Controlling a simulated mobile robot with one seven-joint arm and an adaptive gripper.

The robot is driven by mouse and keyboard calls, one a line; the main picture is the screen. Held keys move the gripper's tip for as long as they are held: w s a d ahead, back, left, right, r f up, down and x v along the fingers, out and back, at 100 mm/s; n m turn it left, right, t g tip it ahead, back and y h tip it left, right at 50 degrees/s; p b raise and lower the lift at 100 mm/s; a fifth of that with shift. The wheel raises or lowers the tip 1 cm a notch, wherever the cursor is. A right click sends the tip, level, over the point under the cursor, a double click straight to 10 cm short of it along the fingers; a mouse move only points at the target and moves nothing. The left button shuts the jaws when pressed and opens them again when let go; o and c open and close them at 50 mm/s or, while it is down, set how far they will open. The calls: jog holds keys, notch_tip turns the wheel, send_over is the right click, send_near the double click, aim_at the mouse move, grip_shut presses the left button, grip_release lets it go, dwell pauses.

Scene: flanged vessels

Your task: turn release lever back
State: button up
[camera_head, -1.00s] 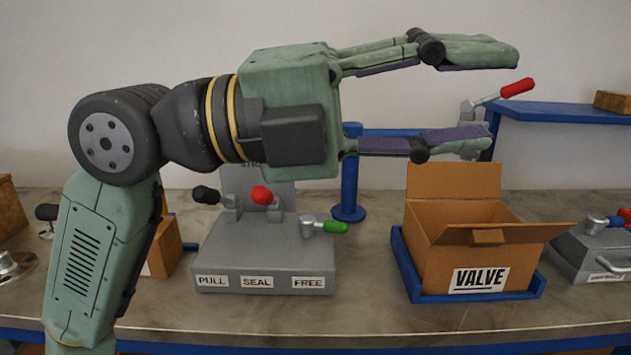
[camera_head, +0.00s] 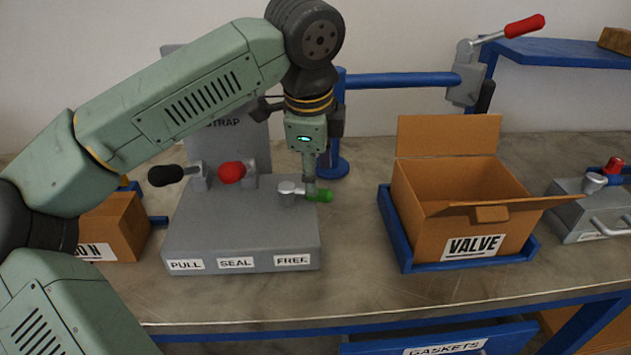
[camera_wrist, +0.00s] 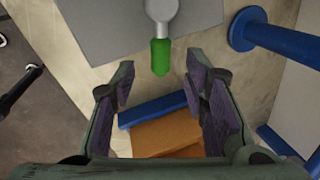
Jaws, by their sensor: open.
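The release lever has a green handle (camera_head: 319,195) on a silver pivot and sits above the FREE label (camera_head: 292,260) on the grey strap machine (camera_head: 240,225). The handle points right. My gripper (camera_head: 310,186) points straight down at the handle, seen edge-on, so its fingers overlap in the head view. In the wrist view my gripper (camera_wrist: 160,82) is open, with one finger on each side of the line of the green handle (camera_wrist: 160,57). The handle's end lies at the mouth of the gap. Contact cannot be told.
A black-handled lever (camera_head: 166,175) and a red-handled lever (camera_head: 232,172) stand left on the same machine. A blue post (camera_head: 340,130) rises behind. The open VALVE box (camera_head: 450,205) sits in a blue tray (camera_head: 388,208) to the right, with some bare bench between.

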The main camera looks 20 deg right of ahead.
jog(key=shift+p+x, duration=0.45)
jog(key=shift+x, duration=2.15)
jog(key=shift+c, duration=0.6)
grip_shut()
